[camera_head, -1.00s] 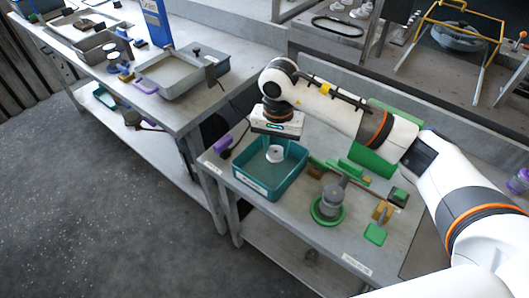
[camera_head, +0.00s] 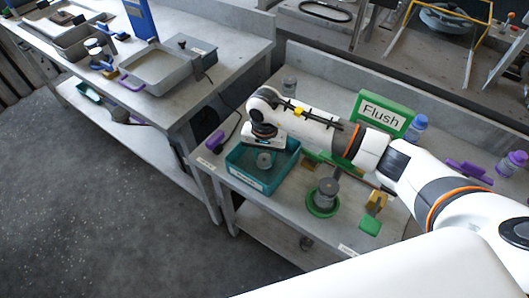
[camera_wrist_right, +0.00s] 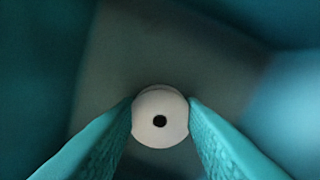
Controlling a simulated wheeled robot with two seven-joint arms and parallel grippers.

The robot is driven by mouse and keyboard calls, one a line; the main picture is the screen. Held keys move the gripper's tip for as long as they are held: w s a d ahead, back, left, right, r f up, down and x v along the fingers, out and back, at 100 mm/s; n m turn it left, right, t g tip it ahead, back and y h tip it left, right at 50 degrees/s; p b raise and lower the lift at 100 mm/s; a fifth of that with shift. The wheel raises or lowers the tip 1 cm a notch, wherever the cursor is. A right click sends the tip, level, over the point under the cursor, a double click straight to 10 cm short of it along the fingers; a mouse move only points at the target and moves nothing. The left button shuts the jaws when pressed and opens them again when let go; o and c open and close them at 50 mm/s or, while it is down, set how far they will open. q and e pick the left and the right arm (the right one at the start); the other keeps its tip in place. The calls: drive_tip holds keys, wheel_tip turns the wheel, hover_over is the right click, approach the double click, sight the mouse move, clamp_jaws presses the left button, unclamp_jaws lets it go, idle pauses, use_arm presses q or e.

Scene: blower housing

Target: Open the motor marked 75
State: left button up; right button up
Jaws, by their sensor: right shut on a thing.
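My right gripper (camera_head: 264,151) points down into the teal bin (camera_head: 249,182) on the near bench. In the right wrist view its teal fingers are shut on a white round part (camera_wrist_right: 160,117) with a dark hole in its middle. This part shows pale grey in the head view (camera_head: 264,161), inside the bin; whether it touches the floor I cannot tell. A grey cylindrical motor-like unit (camera_head: 326,191) stands upright on a round green base (camera_head: 322,211), right of the bin. I cannot read a 75 on anything. My left gripper is out of view.
A green "Flush" sign (camera_head: 383,114) stands behind my arm. Green and tan blocks (camera_head: 370,226) lie right of the motor-like unit. A purple-handled tool (camera_head: 214,141) lies left of the bin. Another bench with a grey tray (camera_head: 157,76) stands at back left.

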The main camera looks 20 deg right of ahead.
drive_tip(key=shift+w+f, duration=0.1)
drive_tip(key=shift+f, duration=0.05)
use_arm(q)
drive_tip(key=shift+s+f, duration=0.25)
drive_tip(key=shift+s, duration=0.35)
use_arm(e)
drive_tip(key=o, duration=1.1)
drive_tip(key=shift+r, duration=0.2)
use_arm(q)
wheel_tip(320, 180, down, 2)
drive_tip(key=b, duration=0.2)
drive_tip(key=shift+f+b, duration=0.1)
drive_tip(key=shift+b, duration=0.2)
use_arm(e)
wheel_tip(320, 180, up, 12)
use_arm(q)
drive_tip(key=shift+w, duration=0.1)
